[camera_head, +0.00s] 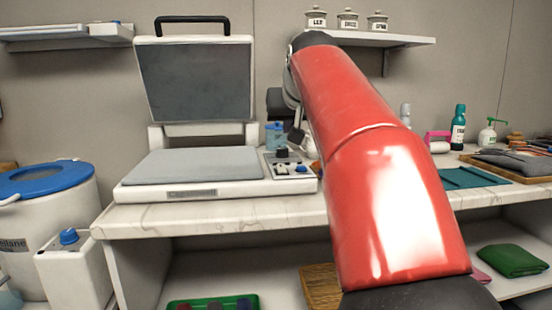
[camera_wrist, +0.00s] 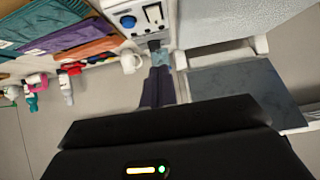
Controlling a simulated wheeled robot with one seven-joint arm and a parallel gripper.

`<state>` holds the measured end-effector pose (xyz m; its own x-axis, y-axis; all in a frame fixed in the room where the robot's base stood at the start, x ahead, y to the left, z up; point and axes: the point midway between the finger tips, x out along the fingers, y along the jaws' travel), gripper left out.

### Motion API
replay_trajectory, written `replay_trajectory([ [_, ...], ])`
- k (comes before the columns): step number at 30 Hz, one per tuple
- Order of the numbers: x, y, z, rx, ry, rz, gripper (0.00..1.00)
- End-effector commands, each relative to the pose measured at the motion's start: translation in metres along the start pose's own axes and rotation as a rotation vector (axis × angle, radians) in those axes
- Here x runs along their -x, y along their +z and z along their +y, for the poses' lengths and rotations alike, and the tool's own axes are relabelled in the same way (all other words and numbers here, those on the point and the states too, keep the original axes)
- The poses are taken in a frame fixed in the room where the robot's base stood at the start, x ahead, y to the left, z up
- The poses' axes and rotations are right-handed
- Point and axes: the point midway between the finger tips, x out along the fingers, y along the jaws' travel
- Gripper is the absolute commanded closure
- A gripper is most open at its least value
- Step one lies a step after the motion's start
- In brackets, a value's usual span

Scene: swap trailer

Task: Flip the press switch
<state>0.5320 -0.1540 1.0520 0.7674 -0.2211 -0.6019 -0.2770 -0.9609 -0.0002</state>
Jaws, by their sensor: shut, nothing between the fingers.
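The press is a white flat-bed machine with a grey pad; its base (camera_head: 215,188) sits on the counter and its lid (camera_head: 195,80) stands raised. A control panel (camera_head: 290,172) is at the base's right end, with a small dark block (camera_head: 281,153) at its back. In the wrist view the panel (camera_wrist: 120,8) shows a blue round knob (camera_wrist: 127,21) and a light switch with reddish marks (camera_wrist: 153,15). Which way the switch is set is too small to tell. My gripper (camera_head: 296,137) is shut and empty, pointing down close to the panel's back; its dark fingers show in the wrist view (camera_wrist: 158,75).
A blue jar (camera_head: 275,135) stands behind the panel. Bottles (camera_head: 458,127) and a wooden tray (camera_head: 520,167) are farther right. A wall shelf (camera_head: 400,38) holds jars above. A white bin (camera_head: 50,220) with a blue rim stands at the left.

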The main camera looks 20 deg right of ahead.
Motion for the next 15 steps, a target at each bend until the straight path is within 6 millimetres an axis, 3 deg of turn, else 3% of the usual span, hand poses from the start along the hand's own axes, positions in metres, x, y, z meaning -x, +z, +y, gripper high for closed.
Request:
replay_trajectory([
  [8, -0.020, 0.001, 0.000, 0.001, 0.000, -0.003, 1.00],
  [15, -0.070, 0.001, 0.000, 0.001, 0.000, -0.003, 1.00],
])
